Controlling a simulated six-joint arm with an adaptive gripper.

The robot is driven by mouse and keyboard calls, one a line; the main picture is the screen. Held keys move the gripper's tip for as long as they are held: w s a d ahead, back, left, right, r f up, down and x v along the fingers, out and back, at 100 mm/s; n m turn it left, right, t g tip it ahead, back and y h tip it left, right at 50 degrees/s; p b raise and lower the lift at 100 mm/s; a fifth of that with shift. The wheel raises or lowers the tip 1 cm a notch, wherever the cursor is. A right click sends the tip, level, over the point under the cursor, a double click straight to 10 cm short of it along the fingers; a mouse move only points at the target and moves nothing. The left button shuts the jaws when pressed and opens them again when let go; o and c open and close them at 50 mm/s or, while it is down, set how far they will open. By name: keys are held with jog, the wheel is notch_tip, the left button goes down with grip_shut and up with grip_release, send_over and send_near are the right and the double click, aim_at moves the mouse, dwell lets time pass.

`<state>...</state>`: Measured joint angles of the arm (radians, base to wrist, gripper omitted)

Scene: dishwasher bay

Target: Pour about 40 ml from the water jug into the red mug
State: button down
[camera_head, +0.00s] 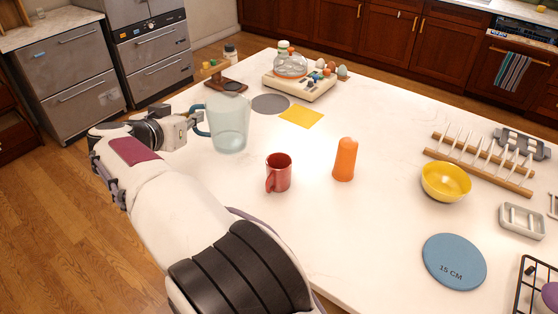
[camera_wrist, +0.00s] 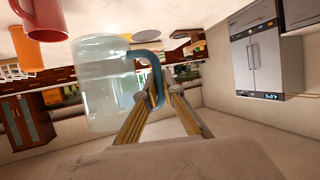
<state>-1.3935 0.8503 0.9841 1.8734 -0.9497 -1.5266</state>
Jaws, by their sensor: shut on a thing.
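The water jug (camera_head: 229,125) is clear with a blue handle and stands upright, or nearly so, at the left of the white table. I cannot tell whether it touches the table. My gripper (camera_head: 197,122) is shut on the jug's handle from the left. In the wrist view, the gripper's fingers (camera_wrist: 160,102) close around the blue handle, with the jug's clear body (camera_wrist: 100,85) to the left. The red mug (camera_head: 281,172) stands upright to the right of and nearer than the jug, apart from it. It also shows in the wrist view (camera_wrist: 45,18). The mug's inside bottom is hidden.
An orange bottle (camera_head: 345,160) stands right of the mug. A yellow bowl (camera_head: 446,183), a wooden dish rack (camera_head: 480,165) and a blue disc (camera_head: 454,262) lie farther right. A kitchen scale (camera_head: 300,86) and yellow cloth (camera_head: 301,117) lie behind. The table before the mug is clear.

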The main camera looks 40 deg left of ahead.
notch_tip(320, 180, down, 12)
jog(key=shift+f, duration=0.1)
dwell(0.4)
